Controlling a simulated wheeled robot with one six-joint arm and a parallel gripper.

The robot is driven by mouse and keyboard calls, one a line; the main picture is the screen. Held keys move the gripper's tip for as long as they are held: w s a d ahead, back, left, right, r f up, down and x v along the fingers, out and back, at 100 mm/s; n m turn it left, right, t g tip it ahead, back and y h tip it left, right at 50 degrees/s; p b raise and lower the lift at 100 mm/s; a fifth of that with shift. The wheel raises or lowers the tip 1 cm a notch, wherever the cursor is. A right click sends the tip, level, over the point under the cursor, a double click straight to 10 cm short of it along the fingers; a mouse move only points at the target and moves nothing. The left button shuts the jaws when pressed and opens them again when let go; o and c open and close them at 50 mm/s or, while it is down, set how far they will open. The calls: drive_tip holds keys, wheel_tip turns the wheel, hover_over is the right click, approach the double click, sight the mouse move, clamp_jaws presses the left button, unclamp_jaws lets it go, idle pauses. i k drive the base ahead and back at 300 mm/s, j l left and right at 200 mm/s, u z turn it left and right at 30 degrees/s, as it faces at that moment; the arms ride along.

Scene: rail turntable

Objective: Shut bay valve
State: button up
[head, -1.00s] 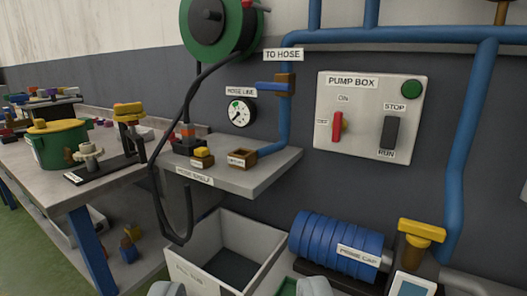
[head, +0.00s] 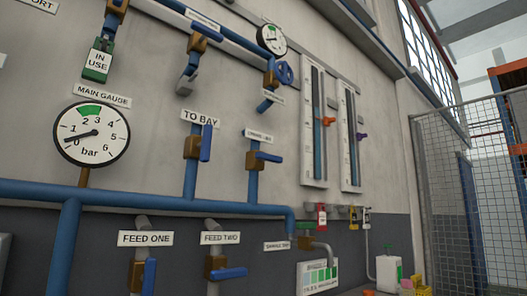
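The valve under the TO BAY sign (head: 200,118) has a brown body (head: 192,147) on a vertical blue pipe (head: 190,180). Its blue lever (head: 206,142) stands upright, in line with the pipe. I take it as the bay valve. Nothing covers it. My gripper is not in view.
The main gauge (head: 92,134) hangs to the left, its needle low on the scale. A neighbouring valve's blue lever (head: 266,156) lies crosswise. Below, the FEED ONE lever (head: 149,275) is upright and the FEED TWO lever (head: 229,273) crosswise. A mesh fence (head: 480,190) stands at right.

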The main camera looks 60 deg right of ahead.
sight(205, 146)
drive_tip(key=z, duration=1.1)
